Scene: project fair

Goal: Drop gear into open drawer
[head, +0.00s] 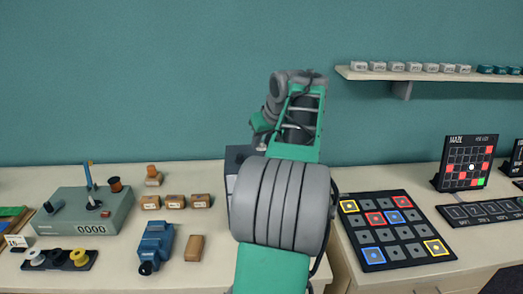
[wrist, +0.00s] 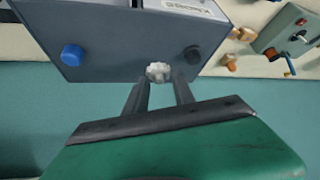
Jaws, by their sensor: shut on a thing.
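In the wrist view, my gripper (wrist: 159,82) has its two fingertips close around a small white toothed gear (wrist: 158,70). The gear is in front of a grey-blue box (wrist: 120,62) with a blue knob and a dark knob on its face; whether the gear touches the box I cannot tell. In the head view, my own arm hides the gripper and the gear, and only a dark edge of the box (head: 238,157) shows behind the arm. I cannot make out an open drawer in either view.
A grey-green counter device (head: 85,215), wooden blocks (head: 175,201), a blue tool (head: 154,242) and a rack of spools (head: 58,259) stand on the left table. A button board (head: 395,229) and maze panel (head: 467,164) stand right. A shelf (head: 425,76) hangs on the wall.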

